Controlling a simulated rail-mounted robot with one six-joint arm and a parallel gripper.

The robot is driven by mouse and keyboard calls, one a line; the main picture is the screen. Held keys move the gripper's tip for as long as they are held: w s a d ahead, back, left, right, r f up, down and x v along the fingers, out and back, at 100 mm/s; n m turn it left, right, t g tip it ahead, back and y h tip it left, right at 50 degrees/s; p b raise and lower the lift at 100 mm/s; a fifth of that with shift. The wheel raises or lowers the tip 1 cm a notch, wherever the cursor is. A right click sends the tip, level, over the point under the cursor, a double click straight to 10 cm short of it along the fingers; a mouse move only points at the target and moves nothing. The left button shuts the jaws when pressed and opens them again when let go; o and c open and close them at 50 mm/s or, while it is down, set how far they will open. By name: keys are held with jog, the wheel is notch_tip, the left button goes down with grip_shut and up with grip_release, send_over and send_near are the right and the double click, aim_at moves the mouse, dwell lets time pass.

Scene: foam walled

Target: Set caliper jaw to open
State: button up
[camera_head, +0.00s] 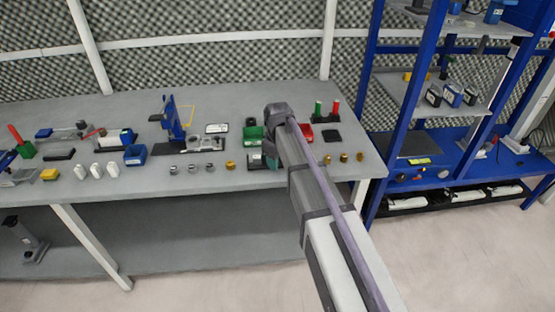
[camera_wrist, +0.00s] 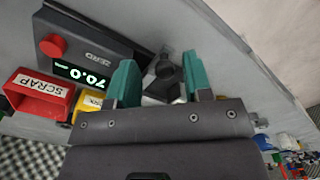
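In the wrist view, a dark gauge box (camera_wrist: 85,45) carries a lit green display (camera_wrist: 82,75) that seems to read 70.0, the word ZERO and a red knob (camera_wrist: 53,46). A black rounded part with a pale lower piece (camera_wrist: 165,75) stands beside the box; it may be the caliper jaw, but I cannot tell. My gripper (camera_wrist: 158,64) is open, its two teal fingers on either side of that part. Contact is unclear. In the head view my gripper (camera_head: 272,152) is over the bench, and my arm hides much of what is under it.
A red SCRAP bin (camera_wrist: 38,96) and a yellow bin (camera_wrist: 90,101) stand near the gauge. On the bench (camera_head: 225,178), a green bin (camera_head: 253,136), brass pieces (camera_head: 343,157) and a blue-framed fixture (camera_head: 172,120) are near my arm. A blue shelf rack (camera_head: 400,130) stands at right.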

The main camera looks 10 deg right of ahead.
notch_tip(320, 180, up, 11)
jog(key=p, duration=1)
jog(key=shift+p, duration=0.4)
jog(key=shift+f, duration=0.1)
jog(key=s+d+m, duration=0.1)
jog(key=s+m, duration=0.7)
jog(key=s, duration=1.5)
jog(key=shift+s+d, duration=0.25)
jog(key=shift+s, duration=0.1)
